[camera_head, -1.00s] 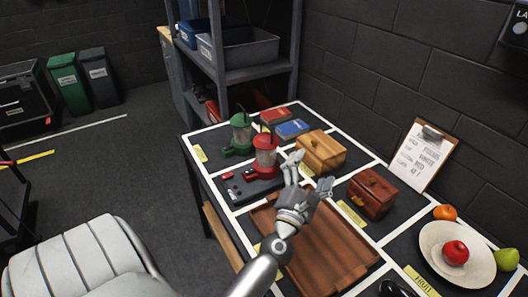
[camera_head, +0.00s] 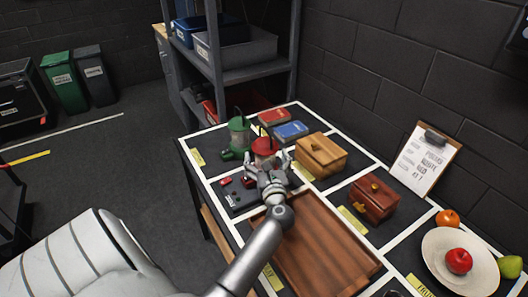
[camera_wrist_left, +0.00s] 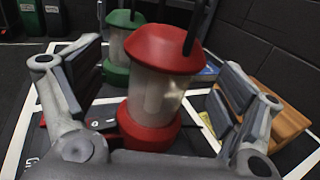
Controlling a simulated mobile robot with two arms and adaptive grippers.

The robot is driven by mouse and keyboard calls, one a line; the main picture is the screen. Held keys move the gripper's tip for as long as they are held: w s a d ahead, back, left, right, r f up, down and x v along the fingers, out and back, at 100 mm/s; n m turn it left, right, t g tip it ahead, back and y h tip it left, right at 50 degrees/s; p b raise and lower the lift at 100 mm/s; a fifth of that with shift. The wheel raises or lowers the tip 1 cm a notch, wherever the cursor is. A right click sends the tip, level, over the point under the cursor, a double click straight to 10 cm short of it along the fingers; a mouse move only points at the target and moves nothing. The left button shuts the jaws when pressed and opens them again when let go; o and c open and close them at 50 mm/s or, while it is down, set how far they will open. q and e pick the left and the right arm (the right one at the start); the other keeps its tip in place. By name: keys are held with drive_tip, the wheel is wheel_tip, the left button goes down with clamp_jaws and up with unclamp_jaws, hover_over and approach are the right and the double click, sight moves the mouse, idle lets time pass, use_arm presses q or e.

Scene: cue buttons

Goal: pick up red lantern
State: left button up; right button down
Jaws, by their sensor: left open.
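The red lantern (camera_head: 265,147) stands upright on the table behind a dark panel with buttons (camera_head: 236,194). My left gripper (camera_head: 268,168) is in front of it and hides its lower part in the head view. In the left wrist view the red lantern (camera_wrist_left: 157,85) is between the two spread fingers of my left gripper (camera_wrist_left: 155,100). Gaps show on both sides of it, so the fingers are apart from it. The green lantern (camera_head: 239,133) stands behind and to the left, and it also shows in the left wrist view (camera_wrist_left: 117,45). My right gripper is not in view.
A light wooden box (camera_head: 321,156) stands just right of the red lantern. Red and blue books (camera_head: 291,130) lie behind. A brown tray (camera_head: 318,250) is in front, and a dark red box (camera_head: 373,200) and a plate with fruit (camera_head: 440,262) are to the right.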

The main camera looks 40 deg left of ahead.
use_arm(q)
drive_tip(key=shift+w+a, duration=0.45)
drive_tip(key=shift+f+p+x, duration=0.15)
drive_tip(key=shift+p+x, duration=0.15)
drive_tip(key=shift+x, duration=0.65)
drive_tip(key=shift+f+p+x, duration=0.15)
drive_tip(key=shift+p+x, duration=0.15)
drive_tip(key=shift+x, duration=0.65)
drive_tip(key=shift+w, duration=0.1)
drive_tip(key=shift+d, duration=0.1)
drive_tip(key=shift+c, duration=0.5)
